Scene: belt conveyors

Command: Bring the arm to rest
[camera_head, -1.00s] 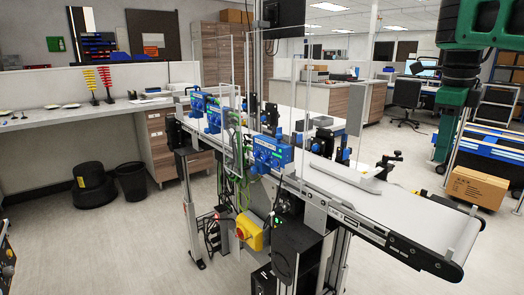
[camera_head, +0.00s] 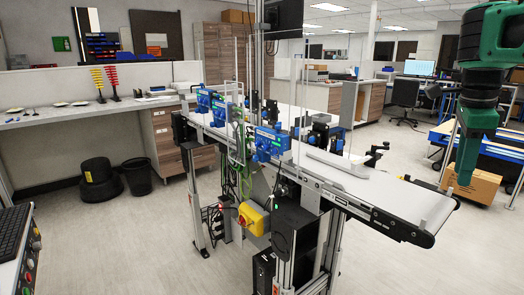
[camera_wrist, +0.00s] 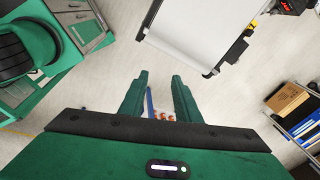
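My arm hangs down at the right side of the head view, with green links and a dark joint. Its lower green end (camera_head: 468,150) is there, but the gripper's opening cannot be made out in that view. In the wrist view my gripper (camera_wrist: 160,78) has two green fingers standing apart. No object is held between the fingertips, and floor shows between them. Lower in the gap a blue strip and small orange-red spots show, too small to identify.
A belt conveyor (camera_head: 390,195) runs across the middle, and its end also shows in the wrist view (camera_wrist: 195,30). A cardboard box (camera_head: 475,184) stands at the right. A black bin (camera_head: 137,176) stands at the left. Floor at the front right is clear.

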